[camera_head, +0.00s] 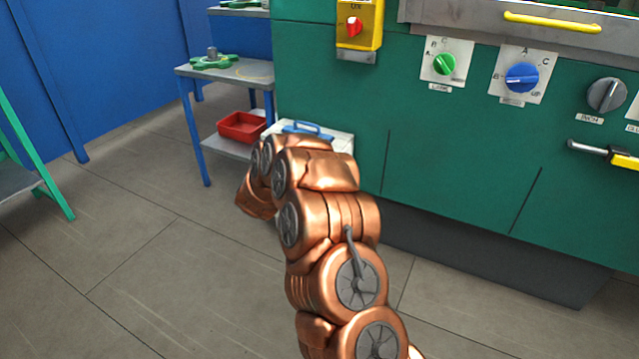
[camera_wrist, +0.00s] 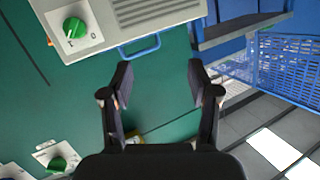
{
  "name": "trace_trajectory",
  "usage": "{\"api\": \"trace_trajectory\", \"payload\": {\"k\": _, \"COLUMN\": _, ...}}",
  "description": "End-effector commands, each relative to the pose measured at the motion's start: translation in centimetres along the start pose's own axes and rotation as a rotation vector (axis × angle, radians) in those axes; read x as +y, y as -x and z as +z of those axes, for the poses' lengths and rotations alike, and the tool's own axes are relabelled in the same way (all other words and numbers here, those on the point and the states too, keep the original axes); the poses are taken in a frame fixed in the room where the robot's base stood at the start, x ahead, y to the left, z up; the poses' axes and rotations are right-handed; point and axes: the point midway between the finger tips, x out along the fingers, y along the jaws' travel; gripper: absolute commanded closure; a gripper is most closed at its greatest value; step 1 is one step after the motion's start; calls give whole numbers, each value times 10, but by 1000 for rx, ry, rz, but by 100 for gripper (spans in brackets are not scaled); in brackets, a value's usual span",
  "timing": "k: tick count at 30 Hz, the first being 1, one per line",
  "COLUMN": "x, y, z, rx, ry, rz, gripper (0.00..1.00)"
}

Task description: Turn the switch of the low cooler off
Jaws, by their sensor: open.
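The low cooler is a pale box with a blue handle; in the head view its top (camera_head: 338,138) shows behind my arm. In the wrist view its vented grey face (camera_wrist: 158,12) is at the top, with the blue handle (camera_wrist: 140,49) below. A green rotary switch (camera_wrist: 74,28) sits on its white plate marked I and O, at upper left; its pointer seems to face I. My gripper (camera_wrist: 159,75) is open and empty, apart from the switch, which lies to the left of the fingers. In the head view my arm hides the gripper and the switch.
The green cabinet front carries a red switch on yellow (camera_head: 354,26), a green knob (camera_head: 444,64), a blue knob (camera_head: 521,77) and a grey knob (camera_head: 606,95). A blue-legged shelf (camera_head: 200,72) with a red tray (camera_head: 241,127) stands left of it.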

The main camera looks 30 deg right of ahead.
Motion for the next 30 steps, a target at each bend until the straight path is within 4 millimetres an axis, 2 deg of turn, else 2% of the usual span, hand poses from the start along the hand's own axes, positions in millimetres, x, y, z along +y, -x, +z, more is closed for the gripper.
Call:
{"api": "trace_trajectory", "payload": {"k": 1, "x": 23, "y": -14, "z": 23, "rx": 44, "ry": 14, "rz": 50, "gripper": 39}}
{"api": "trace_trajectory", "payload": {"k": 2, "x": 35, "y": -19, "z": 28, "rx": 69, "ry": 21, "rz": 80, "gripper": 39}}
{"api": "trace_trajectory", "payload": {"k": 6, "x": 80, "y": -35, "z": 42, "rx": 181, "ry": 57, "rz": 193, "gripper": 39}}
{"api": "trace_trajectory", "payload": {"k": 10, "x": 105, "y": -40, "z": 46, "rx": 252, "ry": 80, "rz": 258, "gripper": 39}}
{"api": "trace_trajectory", "payload": {"k": 14, "x": 116, "y": -41, "z": 47, "rx": 281, "ry": 94, "rz": 288, "gripper": 39}}
{"api": "trace_trajectory", "payload": {"k": 20, "x": 120, "y": -48, "z": 44, "rx": 285, "ry": 96, "rz": 293, "gripper": 39}}
{"api": "trace_trajectory", "payload": {"k": 30, "x": 131, "y": -84, "z": 34, "rx": 285, "ry": 94, "rz": 292, "gripper": 39}}
